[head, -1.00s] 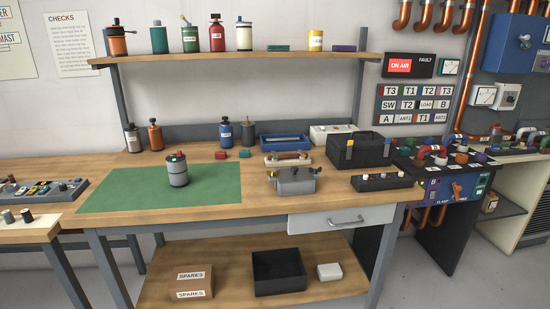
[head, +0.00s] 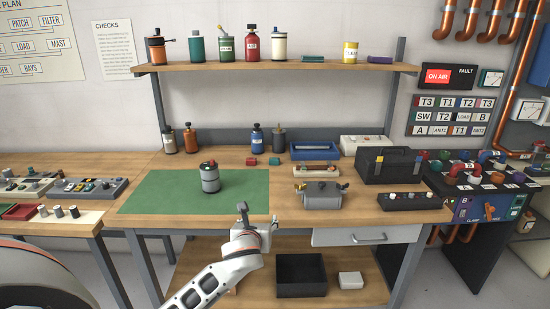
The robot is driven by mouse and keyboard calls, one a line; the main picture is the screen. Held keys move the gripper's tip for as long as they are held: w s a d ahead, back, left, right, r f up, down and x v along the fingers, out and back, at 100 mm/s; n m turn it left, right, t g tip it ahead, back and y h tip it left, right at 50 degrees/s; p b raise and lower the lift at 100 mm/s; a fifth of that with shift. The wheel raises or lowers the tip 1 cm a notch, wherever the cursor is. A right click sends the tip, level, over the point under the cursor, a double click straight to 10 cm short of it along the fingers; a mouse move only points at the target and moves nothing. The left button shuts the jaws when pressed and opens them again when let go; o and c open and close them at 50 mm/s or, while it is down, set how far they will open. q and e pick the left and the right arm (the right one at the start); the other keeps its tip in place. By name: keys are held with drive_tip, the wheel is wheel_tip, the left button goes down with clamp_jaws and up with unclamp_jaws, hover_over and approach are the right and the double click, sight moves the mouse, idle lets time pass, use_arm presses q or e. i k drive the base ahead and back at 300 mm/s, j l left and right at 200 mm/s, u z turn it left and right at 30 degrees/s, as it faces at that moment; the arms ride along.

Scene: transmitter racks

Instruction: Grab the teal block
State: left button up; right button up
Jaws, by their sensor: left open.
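A small teal block (head: 274,161) sits on the bench top behind the green mat, just right of a small red block (head: 251,161). A flat teal piece (head: 313,59) also lies on the upper shelf; I cannot tell which one the task means. My left gripper (head: 258,214) is open and empty near the bench's front edge, in front of the mat and well short of both teal pieces. My right gripper is not in view.
A grey canister (head: 210,178) with a red top stands on the green mat (head: 150,197). Bottles line the shelf (head: 230,68).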

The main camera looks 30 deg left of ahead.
sight(273, 160)
drive_tip(key=i+j, duration=0.45)
drive_tip(key=i, duration=0.15)
drive_tip(key=i+j, duration=0.45)
drive_tip(key=i, duration=0.2)
